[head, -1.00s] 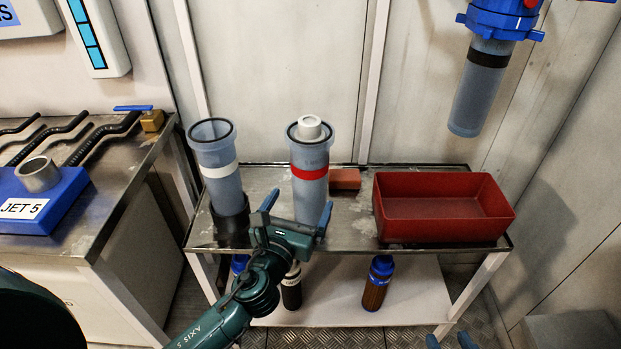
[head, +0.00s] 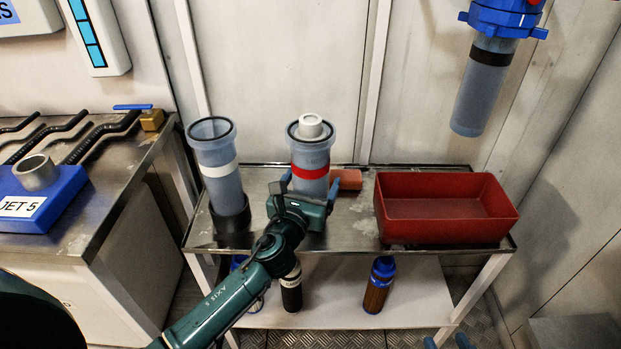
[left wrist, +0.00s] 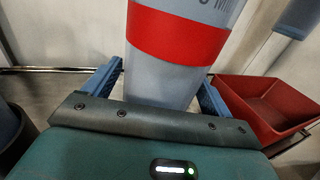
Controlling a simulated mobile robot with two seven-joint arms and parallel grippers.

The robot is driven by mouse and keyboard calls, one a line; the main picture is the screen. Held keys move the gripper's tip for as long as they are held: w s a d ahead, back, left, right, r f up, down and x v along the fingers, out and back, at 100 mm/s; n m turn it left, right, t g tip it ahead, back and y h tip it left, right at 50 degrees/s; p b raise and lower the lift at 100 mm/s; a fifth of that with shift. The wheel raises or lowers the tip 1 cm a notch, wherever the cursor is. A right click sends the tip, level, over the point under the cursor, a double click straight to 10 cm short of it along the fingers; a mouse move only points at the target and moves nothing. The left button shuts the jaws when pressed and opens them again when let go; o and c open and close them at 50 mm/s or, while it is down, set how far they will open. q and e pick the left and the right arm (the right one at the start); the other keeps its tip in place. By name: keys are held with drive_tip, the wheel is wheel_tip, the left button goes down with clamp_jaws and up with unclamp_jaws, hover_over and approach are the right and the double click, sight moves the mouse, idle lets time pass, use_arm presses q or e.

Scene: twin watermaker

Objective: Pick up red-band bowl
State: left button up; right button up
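The red-band bowl (head: 311,172), a tall grey-blue cylinder with a red band, stands upright on the metal table with a white piece in its top. It fills the middle of the left wrist view (left wrist: 176,38). My left gripper (head: 309,186) is low at the bowl's front, its blue fingers on either side of it. The fingers are apart, with narrow gaps to the bowl visible in the left wrist view. The bowl's base is hidden behind the gripper. My right gripper (head: 448,342) shows only two separated blue fingertips at the bottom edge.
A white-band bowl (head: 219,172) stands in a dark holder to the left. An orange-red block (head: 348,179) lies behind right of the red-band bowl. A red bin (head: 445,229) stands at the table's right. Bottles, including a blue-capped one (head: 379,285), stand on the lower shelf.

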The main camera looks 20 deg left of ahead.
use_arm(q)
drive_tip(key=c, duration=0.9)
drive_tip(key=shift+r, duration=0.1)
drive_tip(key=shift+c, duration=0.2)
drive_tip(key=shift+r, duration=0.1)
